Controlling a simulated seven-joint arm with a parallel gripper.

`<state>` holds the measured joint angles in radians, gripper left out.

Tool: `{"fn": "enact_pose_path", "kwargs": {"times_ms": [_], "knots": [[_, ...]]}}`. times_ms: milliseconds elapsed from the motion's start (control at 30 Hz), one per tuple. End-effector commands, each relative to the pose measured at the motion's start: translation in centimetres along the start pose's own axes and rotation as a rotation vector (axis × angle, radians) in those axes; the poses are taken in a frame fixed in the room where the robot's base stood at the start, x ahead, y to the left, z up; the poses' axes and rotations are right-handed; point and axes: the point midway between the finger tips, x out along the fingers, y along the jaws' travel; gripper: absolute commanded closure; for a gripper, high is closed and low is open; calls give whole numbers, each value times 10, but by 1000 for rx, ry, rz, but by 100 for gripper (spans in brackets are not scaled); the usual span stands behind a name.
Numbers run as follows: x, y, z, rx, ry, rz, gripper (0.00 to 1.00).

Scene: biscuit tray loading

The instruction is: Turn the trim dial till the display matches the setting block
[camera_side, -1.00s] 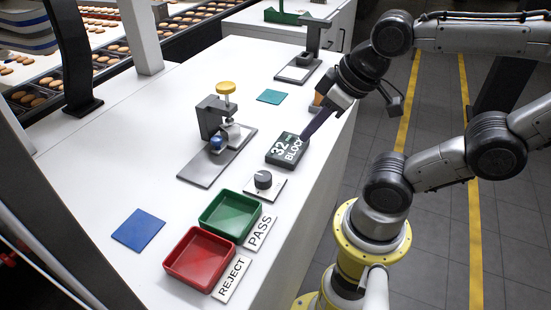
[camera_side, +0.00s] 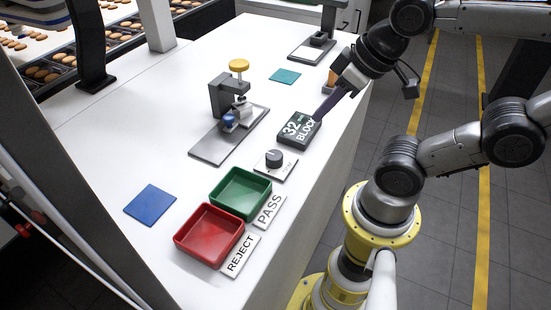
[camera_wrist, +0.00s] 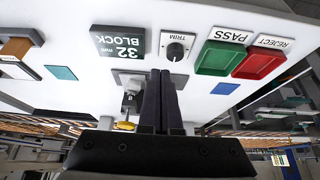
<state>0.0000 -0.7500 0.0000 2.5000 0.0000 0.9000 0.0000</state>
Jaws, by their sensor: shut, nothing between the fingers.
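The trim dial (camera_side: 274,157) is a dark knob with a pale top on a white plate; it also shows in the wrist view (camera_wrist: 175,50), where the plate reads TRIM. The setting block (camera_side: 299,130) is a dark slab reading 32 mm BLOCK; it lies upside down in the wrist view (camera_wrist: 118,42). My gripper (camera_side: 317,119) is shut and empty. In the side view its dark fingertips overlap the block's right edge; I cannot tell their height. In the wrist view the fingertips (camera_wrist: 160,72) appear just below the gap between block and dial. I see no readable display.
A gauge stand (camera_side: 222,97) with a yellow knob stands behind the dial. Green PASS (camera_side: 215,205) and red REJECT (camera_side: 178,240) trays lie in front. A blue square (camera_side: 150,205) and a teal square (camera_side: 285,76) lie flat.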

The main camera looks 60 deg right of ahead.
Motion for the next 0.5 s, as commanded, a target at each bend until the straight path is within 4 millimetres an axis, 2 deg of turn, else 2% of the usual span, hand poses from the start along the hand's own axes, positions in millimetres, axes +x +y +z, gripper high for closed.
{"fn": "enact_pose_path", "kwargs": {"times_ms": [500], "knots": [[0,0,0,0,0,0,98]]}}
